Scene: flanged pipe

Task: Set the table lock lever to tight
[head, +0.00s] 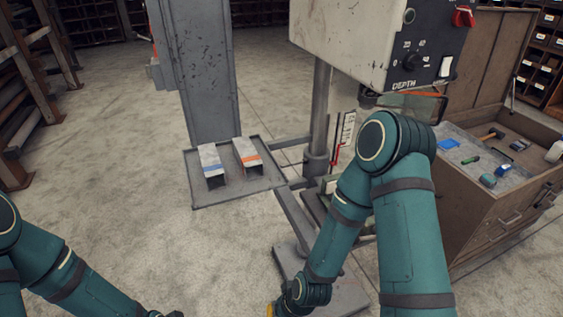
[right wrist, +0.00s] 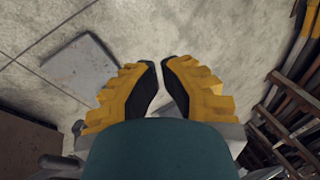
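The table lock lever cannot be made out for certain. A thin red L-shaped part (head: 337,154) shows beside the machine's round post (head: 318,115), next to a white scale (head: 346,130); I cannot tell if it is the lever. My right forearm hides much of the area right of the post. Only a yellow bit of my right gripper shows at the head view's bottom edge. In the right wrist view, my right gripper (right wrist: 159,66) has its two yellow, black-padded fingers slightly apart, with nothing held. My left arm enters at the lower left; its gripper is out of frame.
The machine's control box (head: 372,42) overhangs with a dial and red switch. A grey tray (head: 232,193) with two metal blocks is left of the post. A wooden drawer cabinet (head: 500,222) with tools stands right. Racks line the left edge. Open floor lies front left.

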